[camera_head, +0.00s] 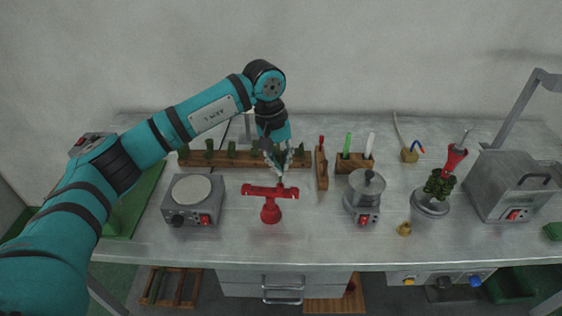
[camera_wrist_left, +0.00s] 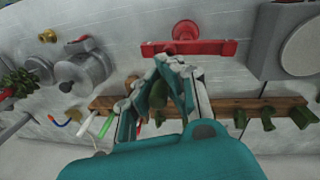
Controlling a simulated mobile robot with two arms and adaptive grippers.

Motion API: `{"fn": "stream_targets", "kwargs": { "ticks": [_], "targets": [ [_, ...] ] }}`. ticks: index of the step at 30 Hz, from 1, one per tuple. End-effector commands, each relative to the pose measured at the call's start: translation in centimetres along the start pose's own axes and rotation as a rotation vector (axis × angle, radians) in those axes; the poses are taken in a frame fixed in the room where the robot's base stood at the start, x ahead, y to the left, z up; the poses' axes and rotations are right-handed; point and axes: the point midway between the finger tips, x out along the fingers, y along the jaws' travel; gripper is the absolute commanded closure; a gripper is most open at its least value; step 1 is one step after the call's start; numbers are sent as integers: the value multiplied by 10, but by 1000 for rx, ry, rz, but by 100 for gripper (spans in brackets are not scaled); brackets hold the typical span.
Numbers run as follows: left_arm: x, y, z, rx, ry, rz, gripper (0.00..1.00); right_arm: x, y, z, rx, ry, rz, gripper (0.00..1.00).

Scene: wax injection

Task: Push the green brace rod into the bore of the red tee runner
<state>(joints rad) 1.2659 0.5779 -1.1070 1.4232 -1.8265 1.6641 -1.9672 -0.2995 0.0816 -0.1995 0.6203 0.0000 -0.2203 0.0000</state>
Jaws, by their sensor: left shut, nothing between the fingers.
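The red tee runner (camera_head: 270,194) stands upright on the grey bench, its crossbar level over a round red base. It also shows at the top of the left wrist view (camera_wrist_left: 190,47). My left gripper (camera_head: 280,178) reaches down from above, just behind the crossbar. In the left wrist view its fingertips (camera_wrist_left: 171,62) are shut together with nothing held, close to the crossbar; contact cannot be told. I cannot make out the green brace rod for certain, either in the bore or elsewhere. My right gripper is not in view.
A wooden rack (camera_head: 230,158) with several dark green pieces lies behind. A hot plate (camera_head: 193,199) is left of the tee. A wooden holder (camera_head: 344,167) with green and white sticks and a metal pot (camera_head: 365,190) are to the right. Bench in front is clear.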

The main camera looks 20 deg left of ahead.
Motion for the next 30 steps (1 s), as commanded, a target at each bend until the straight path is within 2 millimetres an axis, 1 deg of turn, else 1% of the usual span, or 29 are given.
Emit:
{"fn": "stream_targets", "kwargs": {
  "ticks": [30],
  "targets": [
    [25, -4, 0, 0, 0, 0, 100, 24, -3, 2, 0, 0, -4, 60]
  ]
}}
